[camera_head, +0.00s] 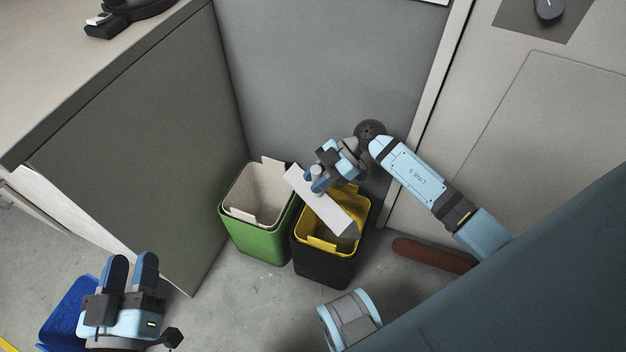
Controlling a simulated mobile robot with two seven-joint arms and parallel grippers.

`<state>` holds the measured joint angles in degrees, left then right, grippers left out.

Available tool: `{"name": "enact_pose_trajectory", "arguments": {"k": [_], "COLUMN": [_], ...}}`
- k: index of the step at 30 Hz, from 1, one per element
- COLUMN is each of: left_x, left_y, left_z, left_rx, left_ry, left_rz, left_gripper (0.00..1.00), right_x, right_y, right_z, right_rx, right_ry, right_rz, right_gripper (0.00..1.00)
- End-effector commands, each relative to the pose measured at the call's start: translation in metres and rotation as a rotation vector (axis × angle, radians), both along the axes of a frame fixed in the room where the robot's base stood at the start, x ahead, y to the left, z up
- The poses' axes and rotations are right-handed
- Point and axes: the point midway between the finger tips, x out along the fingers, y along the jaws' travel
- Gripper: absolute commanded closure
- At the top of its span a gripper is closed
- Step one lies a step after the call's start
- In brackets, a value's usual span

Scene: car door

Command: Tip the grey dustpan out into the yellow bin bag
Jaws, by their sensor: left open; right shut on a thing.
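The grey dustpan (328,210) shows as a pale, long plate slanting from upper left to lower right above the bins. My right gripper (317,183) is shut on it near its upper middle. The dustpan's lower right end is in front of the yellow bin bag (325,244), which lines a black bin (322,268). It hides part of the bag's mouth. I cannot see any dirt on the dustpan or inside the bag. My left gripper (131,268) is open and empty at the lower left, far from the dustpan, with two blue fingers apart.
A green bin (250,240) with a pale liner stands just left of the black bin. A blue container (68,312) is partly hidden by my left gripper. A grey counter (140,130) bounds the left. A dark red bar (432,256) lies right. The middle floor is clear.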

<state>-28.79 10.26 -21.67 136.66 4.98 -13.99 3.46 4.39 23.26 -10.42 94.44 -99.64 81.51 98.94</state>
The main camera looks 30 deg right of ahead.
Motion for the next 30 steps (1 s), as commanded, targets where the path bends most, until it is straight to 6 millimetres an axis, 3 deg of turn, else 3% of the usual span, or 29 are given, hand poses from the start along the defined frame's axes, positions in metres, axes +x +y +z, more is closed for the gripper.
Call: {"name": "enact_pose_trajectory", "arguments": {"k": [10,30], "left_x": [-0.003,-0.001], "left_y": [0.001,0.002], "left_z": [-0.012,-0.012], "left_rx": [0.019,0.032], "left_ry": [0.041,0.046], "left_rz": [0.002,0.001], "left_gripper": [0.57,0.57], "right_x": [0.003,0.007], "right_y": [-0.012,-0.035], "right_z": [0.004,0.007], "right_rx": [0.047,0.137], "right_ry": [0.008,0.026], "right_rz": [-0.002,-0.001], "right_gripper": [1.00,1.00]}}
